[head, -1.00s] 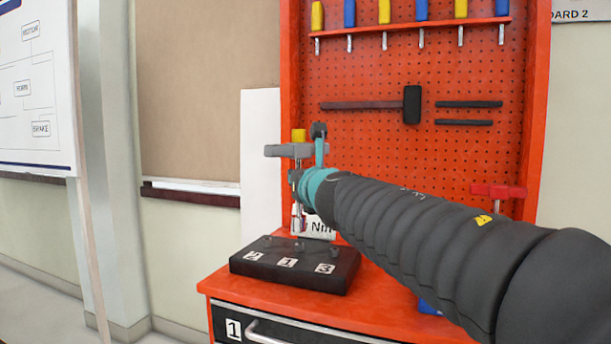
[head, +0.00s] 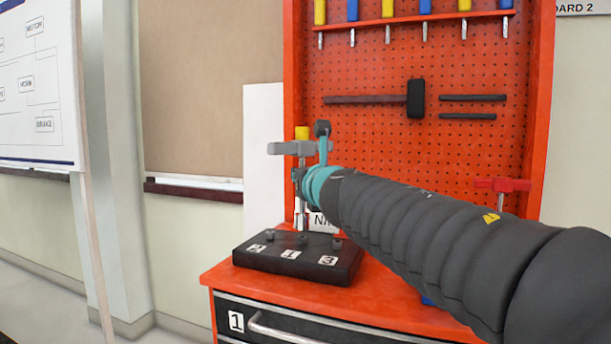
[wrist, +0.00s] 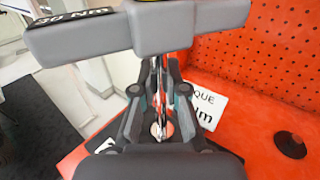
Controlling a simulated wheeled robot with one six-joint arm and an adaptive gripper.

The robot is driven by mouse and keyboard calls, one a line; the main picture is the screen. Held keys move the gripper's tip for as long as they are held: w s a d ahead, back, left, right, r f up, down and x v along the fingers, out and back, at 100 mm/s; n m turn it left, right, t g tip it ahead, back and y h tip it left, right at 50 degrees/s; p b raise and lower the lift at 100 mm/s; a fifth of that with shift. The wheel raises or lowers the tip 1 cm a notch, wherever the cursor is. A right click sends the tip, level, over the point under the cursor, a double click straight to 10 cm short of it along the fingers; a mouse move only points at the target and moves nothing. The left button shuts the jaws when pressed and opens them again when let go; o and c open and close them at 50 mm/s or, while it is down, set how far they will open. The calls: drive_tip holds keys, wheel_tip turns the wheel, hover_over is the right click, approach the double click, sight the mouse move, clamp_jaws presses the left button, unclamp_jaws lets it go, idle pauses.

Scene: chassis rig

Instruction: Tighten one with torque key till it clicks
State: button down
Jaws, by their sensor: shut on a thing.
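The torque key has a grey T-handle (head: 290,148) with a yellow top and a thin metal shaft. My gripper (head: 299,176) is shut on it below the handle and holds it upright. In the wrist view the grey handle (wrist: 85,35) spans the top, and the shaft runs down between my fingers (wrist: 160,100). The dark block (head: 297,262) carries short bolts and the labels 2, 1 and 3. The key's lower end is just above the middle bolt (head: 302,237), by label 1; I cannot tell whether they touch.
The block sits on the red bench (head: 390,312). A white sign (head: 322,222) stands behind it. A red T-handled key (head: 502,185) stands at the right. The pegboard (head: 380,155) with a hammer (head: 415,98) and several screwdrivers rises behind. My arm covers the bench's middle.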

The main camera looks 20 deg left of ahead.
drive_tip(key=shift+f+b, duration=1.6)
drive_tip(key=shift+r, duration=0.1)
